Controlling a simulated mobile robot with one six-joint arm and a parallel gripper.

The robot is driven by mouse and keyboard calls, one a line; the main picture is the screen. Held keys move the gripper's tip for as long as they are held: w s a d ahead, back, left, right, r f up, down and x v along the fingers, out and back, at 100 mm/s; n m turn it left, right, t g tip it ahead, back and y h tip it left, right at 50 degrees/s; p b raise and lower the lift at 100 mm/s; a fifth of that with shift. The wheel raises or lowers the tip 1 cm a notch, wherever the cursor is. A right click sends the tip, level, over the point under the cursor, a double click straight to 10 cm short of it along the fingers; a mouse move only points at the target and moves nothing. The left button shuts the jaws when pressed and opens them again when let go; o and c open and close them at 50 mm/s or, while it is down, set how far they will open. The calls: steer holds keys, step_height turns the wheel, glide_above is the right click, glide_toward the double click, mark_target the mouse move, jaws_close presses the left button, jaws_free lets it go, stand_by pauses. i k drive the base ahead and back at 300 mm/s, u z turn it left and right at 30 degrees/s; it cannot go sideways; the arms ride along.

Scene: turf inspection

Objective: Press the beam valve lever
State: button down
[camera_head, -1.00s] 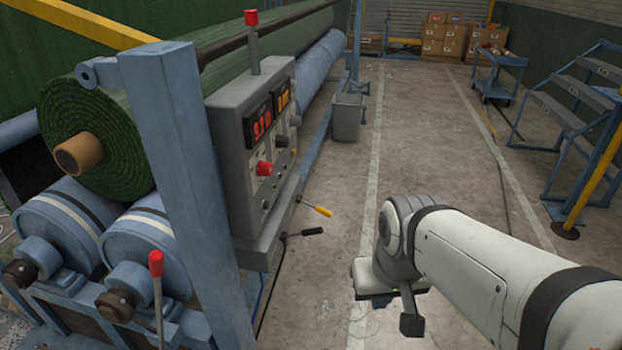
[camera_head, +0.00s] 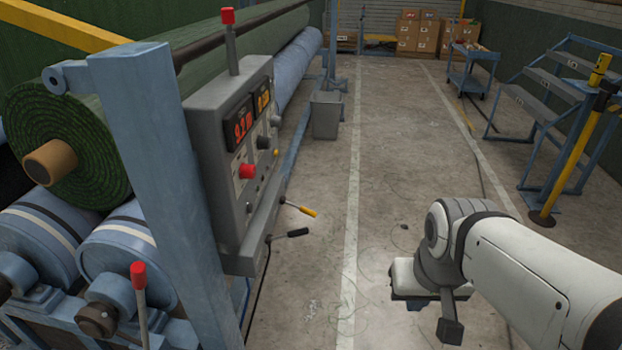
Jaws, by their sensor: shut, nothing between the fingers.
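Several levers show, and I cannot tell which is the beam valve lever. A yellow-handled lever (camera_head: 299,208) and a black-handled lever (camera_head: 287,236) stick out to the right from below the grey control box (camera_head: 222,170). A red-topped lever (camera_head: 140,300) stands upright at the lower left, in front of the blue rollers. Another red-topped stalk (camera_head: 230,42) rises from the top of the box. My gripper (camera_head: 449,329) is at the lower right over the floor, shut and empty. It is well to the right of all the levers and touches none.
A blue post (camera_head: 150,150) stands between the green turf roll (camera_head: 60,135) and the box. A grey bin (camera_head: 327,115) is beyond the levers. Blue steps (camera_head: 550,100) and a yellow post (camera_head: 575,145) stand at right. The concrete aisle is mostly clear, with thin cables lying on it.

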mark_target(290, 235)
steer(key=u, duration=0.05)
steer(key=i, duration=1)
steer(key=z, duration=0.05)
